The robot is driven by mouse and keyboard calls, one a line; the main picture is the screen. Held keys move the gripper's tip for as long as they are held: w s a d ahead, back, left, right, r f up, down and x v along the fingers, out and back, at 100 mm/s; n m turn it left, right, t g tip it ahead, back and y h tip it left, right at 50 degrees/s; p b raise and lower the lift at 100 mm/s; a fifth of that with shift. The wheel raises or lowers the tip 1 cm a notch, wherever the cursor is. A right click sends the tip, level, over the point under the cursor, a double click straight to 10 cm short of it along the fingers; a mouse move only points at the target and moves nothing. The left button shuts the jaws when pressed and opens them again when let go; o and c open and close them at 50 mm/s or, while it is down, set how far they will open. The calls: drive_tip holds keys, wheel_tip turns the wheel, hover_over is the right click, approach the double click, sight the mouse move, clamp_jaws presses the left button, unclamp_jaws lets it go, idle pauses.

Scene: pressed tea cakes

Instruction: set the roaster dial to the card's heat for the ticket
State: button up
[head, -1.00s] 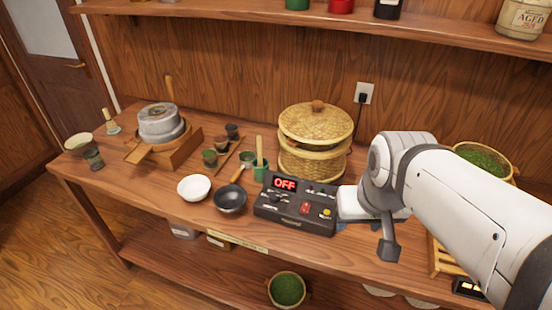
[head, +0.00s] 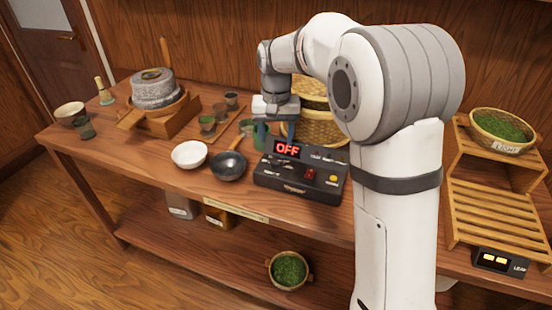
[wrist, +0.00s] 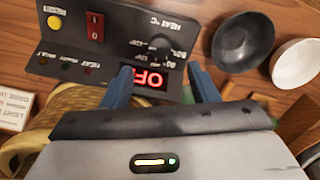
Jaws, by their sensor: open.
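The dark roaster control box (head: 300,181) stands on the bench with its red display (head: 287,149) reading OFF. In the wrist view the heat dial (wrist: 164,46) is a dark knob with temperature marks around it, under the words HEAT °C. My gripper (head: 275,132) hangs over the back left of the box. In the wrist view its two blue fingers (wrist: 163,84) are apart and empty, one on each side of the display (wrist: 150,79); the dial lies beyond them. A pale printed card or pack (wrist: 13,108) shows at the left edge; its text is mostly unreadable.
A white bowl (head: 189,154) and a black bowl (head: 228,166) stand left of the box. A woven basket (head: 318,127) stands behind it, partly hidden by my arm. A stone mill (head: 155,88) is farther left, and a wooden rack (head: 497,198) is at right.

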sight(276, 160)
wheel_tip(276, 160, down, 8)
drive_tip(key=shift+r, duration=0.15)
drive_tip(key=shift+c, duration=0.3)
drive_tip(key=c, duration=0.9)
